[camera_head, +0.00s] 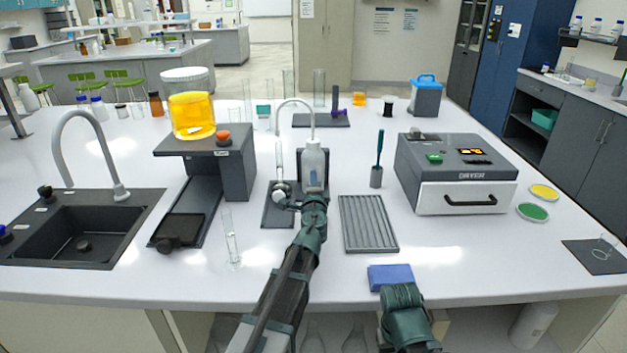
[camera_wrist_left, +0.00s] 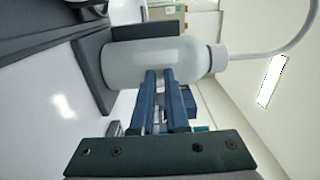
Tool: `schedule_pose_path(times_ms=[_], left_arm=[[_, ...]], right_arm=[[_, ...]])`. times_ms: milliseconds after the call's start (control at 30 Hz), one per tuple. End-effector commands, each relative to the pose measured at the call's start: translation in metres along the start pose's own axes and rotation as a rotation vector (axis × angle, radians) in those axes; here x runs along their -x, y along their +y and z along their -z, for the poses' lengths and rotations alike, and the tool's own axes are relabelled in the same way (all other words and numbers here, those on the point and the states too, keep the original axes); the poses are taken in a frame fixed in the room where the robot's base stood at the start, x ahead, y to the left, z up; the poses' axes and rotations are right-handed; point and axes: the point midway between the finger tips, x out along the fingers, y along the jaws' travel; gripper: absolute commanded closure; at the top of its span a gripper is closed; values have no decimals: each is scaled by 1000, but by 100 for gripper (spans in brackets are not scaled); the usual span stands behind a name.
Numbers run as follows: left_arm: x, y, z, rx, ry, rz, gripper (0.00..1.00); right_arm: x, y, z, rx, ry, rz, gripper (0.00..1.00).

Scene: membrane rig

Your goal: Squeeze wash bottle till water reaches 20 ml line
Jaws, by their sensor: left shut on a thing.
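The white wash bottle (camera_head: 313,165) stands upright behind my left gripper at the table's middle. Its thin spout arches up and left, then down to a slim pale upright part (camera_head: 280,160) on a dark stand. My left gripper (camera_head: 314,193) is shut on the bottle's body. In the left wrist view the fingers (camera_wrist_left: 165,80) meet the bottle (camera_wrist_left: 155,58) at mid-body. A clear graduated cylinder (camera_head: 231,240) stands upright at the front left, apart from the spout. I cannot read any water level or 20 ml line. My right gripper (camera_head: 405,300) is low at the front; its fingers are unclear.
A blue block (camera_head: 390,274) lies before my right arm. A grey ribbed tray (camera_head: 368,222) and the dryer (camera_head: 455,172) are to the right. A dark stand (camera_head: 233,165) bearing a yellow-filled jar (camera_head: 191,115) and a sink (camera_head: 80,230) are left.

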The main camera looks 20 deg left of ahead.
Motion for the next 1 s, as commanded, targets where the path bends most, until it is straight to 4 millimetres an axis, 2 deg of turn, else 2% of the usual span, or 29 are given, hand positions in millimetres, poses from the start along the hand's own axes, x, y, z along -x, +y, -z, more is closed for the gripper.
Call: schedule_pose_path(times_ms=[33,233,367,567,900,1000], left_arm=[[-19,-3,-1,-9,-8,2,100],[-16,-3,-2,-8,-8,3,100],[-7,-4,-2,-8,-8,4,100],[25,-6,-3,-5,-6,6,100],[110,-6,-3,-1,-1,7,100],[127,-6,-2,-1,-1,7,100]], right_arm=[[2,0,0,0,0,0,50],[2,0,0,0,0,0,50],[3,0,0,0,0,0,50],[5,0,0,0,0,0,50],[4,0,0,0,0,0,50],[4,0,0,0,0,0,50]])
